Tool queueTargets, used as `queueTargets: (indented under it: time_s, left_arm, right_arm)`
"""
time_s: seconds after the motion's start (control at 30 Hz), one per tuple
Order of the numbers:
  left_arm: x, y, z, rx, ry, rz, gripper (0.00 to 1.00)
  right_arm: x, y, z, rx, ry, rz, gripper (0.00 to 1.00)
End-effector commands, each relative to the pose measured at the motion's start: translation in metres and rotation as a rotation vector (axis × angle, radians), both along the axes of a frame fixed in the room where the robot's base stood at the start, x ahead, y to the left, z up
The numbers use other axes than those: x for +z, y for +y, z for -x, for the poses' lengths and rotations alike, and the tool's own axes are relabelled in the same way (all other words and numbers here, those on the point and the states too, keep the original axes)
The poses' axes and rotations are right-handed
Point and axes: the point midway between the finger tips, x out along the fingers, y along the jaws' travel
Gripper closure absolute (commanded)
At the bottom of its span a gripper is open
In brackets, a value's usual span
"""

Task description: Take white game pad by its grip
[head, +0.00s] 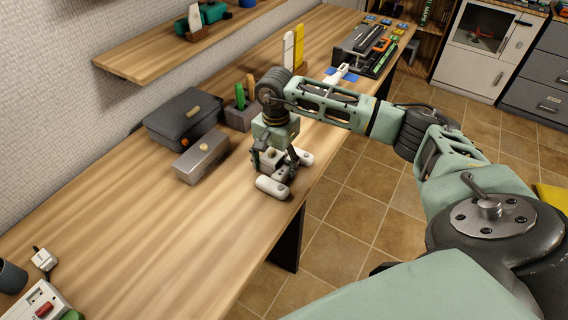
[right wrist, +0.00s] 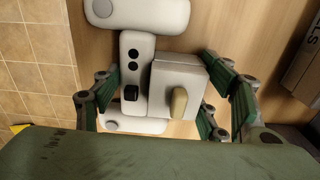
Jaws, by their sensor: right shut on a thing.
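The white game pad (head: 272,187) lies at the table's front edge, under my right gripper (head: 274,165). Its two rounded white ends stick out on either side of the gripper in the head view. In the right wrist view the game pad (right wrist: 137,60) shows a middle bar with dark buttons and a pale block (right wrist: 178,75) with a tan knob. The green fingers of my right gripper (right wrist: 165,100) stand on both sides of the bar and block, shut on the game pad. The exact finger contact is partly hidden. My left gripper is not in view.
A grey box (head: 202,157) with a knob and a dark case (head: 184,118) stand behind, toward the wall. A holder (head: 240,115) with green items is near my arm. A wooden shelf (head: 150,62) overhangs the back.

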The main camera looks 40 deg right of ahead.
Motion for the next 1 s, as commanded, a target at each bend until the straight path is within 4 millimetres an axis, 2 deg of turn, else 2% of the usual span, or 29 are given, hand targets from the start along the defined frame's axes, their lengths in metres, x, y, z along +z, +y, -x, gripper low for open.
queueTargets:
  time_s: [0.03,0.2,0.57,0.93,1.0]
  left_arm:
    - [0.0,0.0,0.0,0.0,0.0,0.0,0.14]
    - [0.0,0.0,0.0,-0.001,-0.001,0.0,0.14]
    - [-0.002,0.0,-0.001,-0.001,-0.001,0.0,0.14]
    - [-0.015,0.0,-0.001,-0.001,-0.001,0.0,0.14]
    - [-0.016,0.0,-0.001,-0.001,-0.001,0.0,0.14]
  right_arm:
    - [0.0,0.0,0.0,0.0,0.0,0.0,0.51]
    - [0.0,0.0,0.0,0.0,0.0,0.0,0.66]
    - [0.005,0.0,-0.001,-0.001,-0.003,0.0,0.66]
    - [0.041,0.0,-0.001,0.001,-0.005,0.0,0.66]
    - [0.044,-0.004,0.006,-0.001,-0.003,0.002,0.66]
